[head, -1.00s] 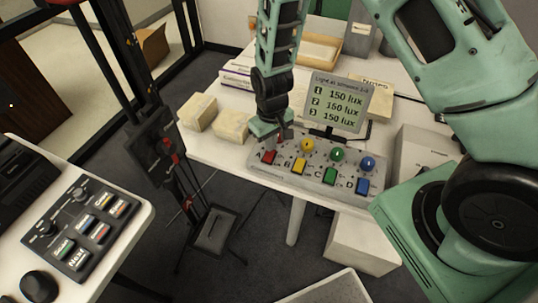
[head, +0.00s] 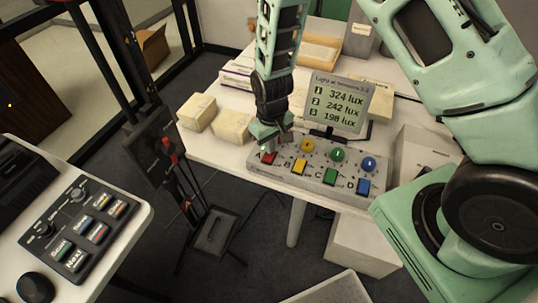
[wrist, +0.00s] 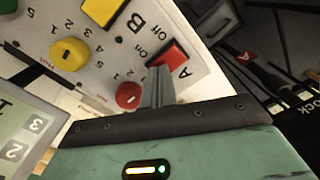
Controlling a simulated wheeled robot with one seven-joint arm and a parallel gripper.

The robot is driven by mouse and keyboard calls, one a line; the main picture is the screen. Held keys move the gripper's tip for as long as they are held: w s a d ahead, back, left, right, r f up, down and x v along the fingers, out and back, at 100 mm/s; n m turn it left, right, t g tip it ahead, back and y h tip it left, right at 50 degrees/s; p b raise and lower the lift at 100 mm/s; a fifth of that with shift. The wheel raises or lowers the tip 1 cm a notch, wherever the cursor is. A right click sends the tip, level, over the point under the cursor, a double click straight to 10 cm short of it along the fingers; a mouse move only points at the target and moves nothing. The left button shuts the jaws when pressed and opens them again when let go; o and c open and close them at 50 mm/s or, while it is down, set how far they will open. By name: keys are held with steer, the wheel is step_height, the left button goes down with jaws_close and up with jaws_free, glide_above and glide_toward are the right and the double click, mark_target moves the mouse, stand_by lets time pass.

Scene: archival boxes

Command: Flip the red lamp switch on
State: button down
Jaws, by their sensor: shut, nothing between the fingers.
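The red switch (head: 269,159) sits at the left end of the grey control panel (head: 290,175), by the letter A. It also shows in the wrist view (wrist: 172,50), beside ON lettering. My gripper (head: 270,149) is shut and empty, pointing down over the panel's left end. In the wrist view its fingers (wrist: 158,78) reach the near edge of the red switch; I cannot tell whether they touch it. A round red knob (wrist: 128,95) lies just left of the fingers and is hidden in the head view. The display (head: 337,102) reads 324, 242 and 198 lux.
Yellow (head: 300,166), green (head: 330,176) and blue (head: 363,186) switches line the panel, each with a matching knob behind. Pale boxes (head: 232,127) stand left of the panel. A separate control desk (head: 85,225) is at the lower left.

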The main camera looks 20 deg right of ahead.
steer(key=shift+r+p, duration=2.75)
steer(key=shift+r, duration=0.75)
steer(key=s+a+r+n+y, duration=0.1)
steer(key=s+a+r, duration=0.45)
steer(key=r, duration=0.45)
steer(key=s+r+n, duration=0.3)
steer(key=s+r, duration=1)
steer(key=s, duration=0.4)
steer(key=shift+s+a+n, duration=0.25)
steer(key=shift+a+n, duration=0.15)
steer(key=shift+r, duration=0.1)
